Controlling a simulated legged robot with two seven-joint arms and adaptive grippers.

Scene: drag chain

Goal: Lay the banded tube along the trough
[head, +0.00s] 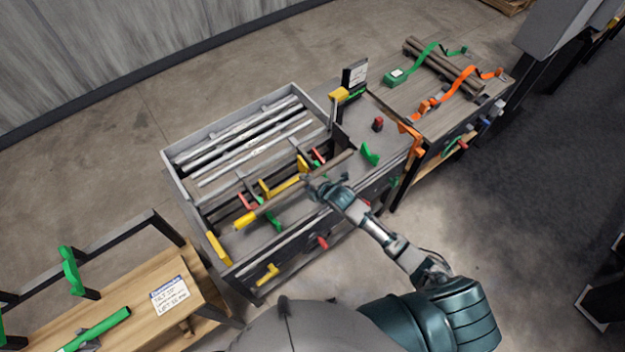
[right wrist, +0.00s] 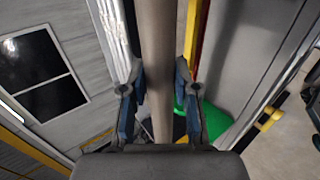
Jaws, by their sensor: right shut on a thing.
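The banded tube (head: 274,203) is a long grey-brown tube with a yellow band at its near left end. It lies slantwise over the front part of the grey workbench (head: 283,248). My right gripper (head: 322,187) is at the tube's right part. In the right wrist view the tube (right wrist: 155,60) runs between the two fingers (right wrist: 158,95), which are shut on it. Dark rests with red and yellow parts stand just behind the tube; I cannot tell which part is the trough or whether the tube touches it. My left gripper is out of view.
A grey bin (head: 172,160) with several pale tubes fills the bench's back left. Green brackets (head: 369,154) stand near the tube. A side table at right holds brown tubes (head: 445,66) with green and orange straps. A wooden table (head: 135,310) stands at front left.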

